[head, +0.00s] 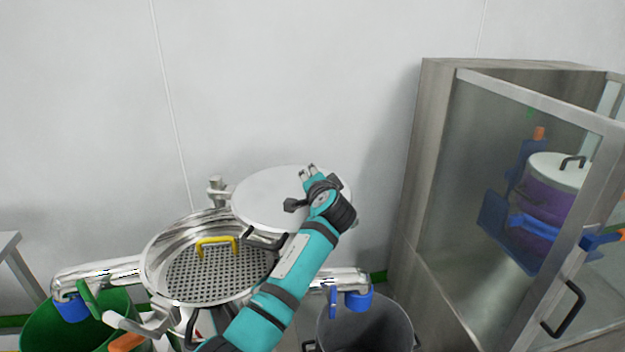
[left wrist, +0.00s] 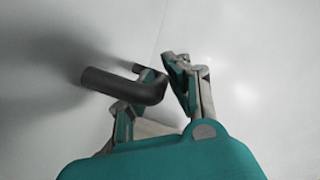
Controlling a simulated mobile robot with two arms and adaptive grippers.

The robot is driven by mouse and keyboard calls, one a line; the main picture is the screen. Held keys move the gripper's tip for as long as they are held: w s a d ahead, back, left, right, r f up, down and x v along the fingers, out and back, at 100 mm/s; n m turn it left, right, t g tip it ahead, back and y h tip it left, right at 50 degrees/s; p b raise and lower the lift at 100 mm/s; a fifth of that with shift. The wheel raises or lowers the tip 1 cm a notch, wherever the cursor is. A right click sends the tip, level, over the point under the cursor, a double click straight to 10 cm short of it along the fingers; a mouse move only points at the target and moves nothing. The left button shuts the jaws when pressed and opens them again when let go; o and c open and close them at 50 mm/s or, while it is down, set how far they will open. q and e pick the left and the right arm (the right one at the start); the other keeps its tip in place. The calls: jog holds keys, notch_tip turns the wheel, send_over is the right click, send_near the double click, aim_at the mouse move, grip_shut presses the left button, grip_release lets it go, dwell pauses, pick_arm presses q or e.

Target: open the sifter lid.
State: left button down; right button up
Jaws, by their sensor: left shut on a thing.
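The sifter (head: 150,270) is a round shiny steel body with a perforated mesh screen (head: 215,272) and a yellow handle (head: 217,241) over the mesh. Its pale round lid (head: 262,195) is off to the back right, so most of the mesh is uncovered. My left gripper (head: 308,172) is over the lid, reaching in across the sifter's right side. In the left wrist view the left gripper (left wrist: 163,73) is shut on a dark bent lid handle (left wrist: 120,87). The gripper and arm hide the lid's right part. My right gripper is not in view.
A green bin (head: 105,335) stands below left and a grey bin (head: 365,330) below right, under the sifter's outlets. A glass-fronted cabinet (head: 440,170) fills the right, holding a purple container (head: 545,205). A plain wall (head: 280,80) is behind.

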pick_arm(q)
jog(key=c, duration=1.3)
grip_release()
jog(key=shift+c, duration=0.2)
jog(key=shift+v, duration=3.85)
